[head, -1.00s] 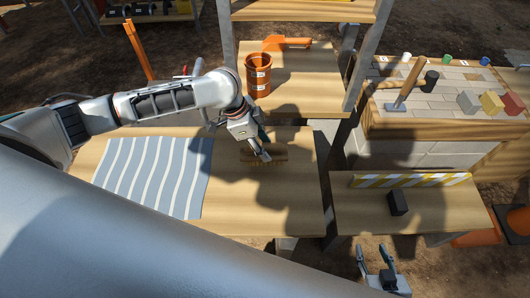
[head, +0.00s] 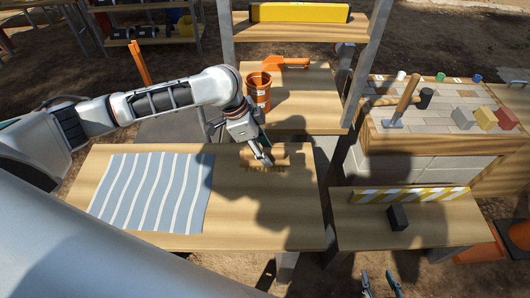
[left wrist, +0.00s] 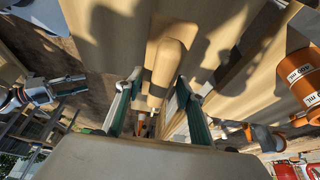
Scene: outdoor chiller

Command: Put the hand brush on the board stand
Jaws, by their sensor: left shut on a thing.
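The hand brush (head: 265,163) is wooden with pale bristles. It is at the back of the wooden table, right of the striped cloth. My left gripper (head: 264,158) is shut on it from above. In the left wrist view its wooden body (left wrist: 165,65) shows between the two fingers (left wrist: 155,105). Whether the bristles clear the tabletop is hard to tell. No board stand is clearly identifiable; a low wooden stand (head: 440,230) at the right bears a striped board and a dark block. My right gripper (head: 380,284) is at the bottom edge, fingers apart and empty.
A blue-and-white striped cloth (head: 152,192) covers the table's left part. Behind are an orange cup (head: 258,92) and a shelf with a yellow box (head: 300,12). A mallet (head: 403,103) and coloured blocks stand on the brick-topped bench. The table's front right is bare.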

